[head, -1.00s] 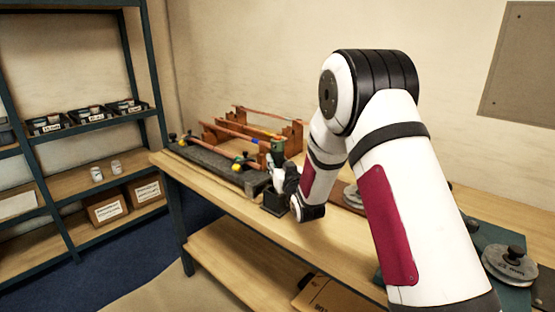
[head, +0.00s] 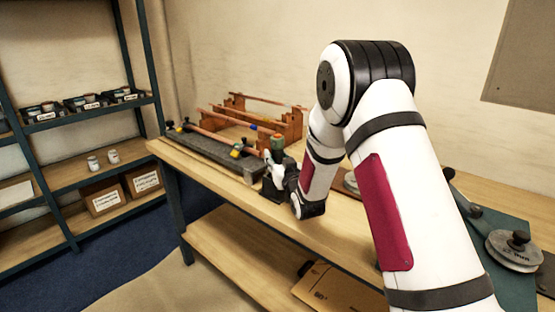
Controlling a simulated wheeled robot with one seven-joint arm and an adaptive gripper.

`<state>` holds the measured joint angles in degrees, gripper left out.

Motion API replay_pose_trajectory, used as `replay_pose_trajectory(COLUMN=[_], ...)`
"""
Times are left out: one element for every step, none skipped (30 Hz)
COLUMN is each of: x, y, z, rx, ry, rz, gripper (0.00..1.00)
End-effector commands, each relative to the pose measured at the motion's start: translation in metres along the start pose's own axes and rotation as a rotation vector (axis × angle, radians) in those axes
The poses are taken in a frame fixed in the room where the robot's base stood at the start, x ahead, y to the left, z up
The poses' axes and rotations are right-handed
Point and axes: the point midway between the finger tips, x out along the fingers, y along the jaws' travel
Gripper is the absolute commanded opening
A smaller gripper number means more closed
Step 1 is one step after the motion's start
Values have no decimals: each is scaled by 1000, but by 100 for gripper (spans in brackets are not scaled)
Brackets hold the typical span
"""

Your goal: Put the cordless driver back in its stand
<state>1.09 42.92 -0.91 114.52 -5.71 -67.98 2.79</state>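The cordless driver (head: 277,145), with a green and dark body, is upright at the front edge of the workbench. My gripper (head: 284,178) is around it from the right, seemingly shut on it; the fingertips are small and partly hidden. The black stand (head: 270,190) is on the bench directly below the driver and gripper. The driver's lower part is hidden by the gripper and stand, so I cannot tell how far it sits inside.
A dark fixture board (head: 213,150) with copper pipe lies left of the stand, with a wooden rack (head: 290,122) behind. A round metal weight (head: 514,250) is on a green mat (head: 510,285) at right. A shelf unit (head: 80,120) stands at left. The bench front is clear.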

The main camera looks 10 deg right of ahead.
Motion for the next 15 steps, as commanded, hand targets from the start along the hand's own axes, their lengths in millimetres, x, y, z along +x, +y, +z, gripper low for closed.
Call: replay_pose_trajectory(x=[0, 0, 0, 0, 0, 0, 0, -1, -1, -1, -2, -4, -6, -9, -14], y=[0, 0, 0, 0, 0, 0, 0, 0, 0, 0, 0, 0, 0, 0, 0], z=[0, 0, 0, 1, 1, 1, 1, 3, 3, 3, 3, 3, 2, 2, 2], rx=[0, 0, 0, 0, 0, 0, 0, 0, 0, 0, 0, 0, 0, 0, 0], ry=[0, -1, -1, -2, -2, -2, -3, -7, -8, -7, -7, -7, -6, -6, -6], rz=[0, 0, 0, 0, 0, 0, 0, 0, 0, 0, 0, 0, 0, 0, 0], gripper=[53, 53, 53, 53, 53, 53, 53, 53, 53, 53, 53, 53, 53, 53, 53])
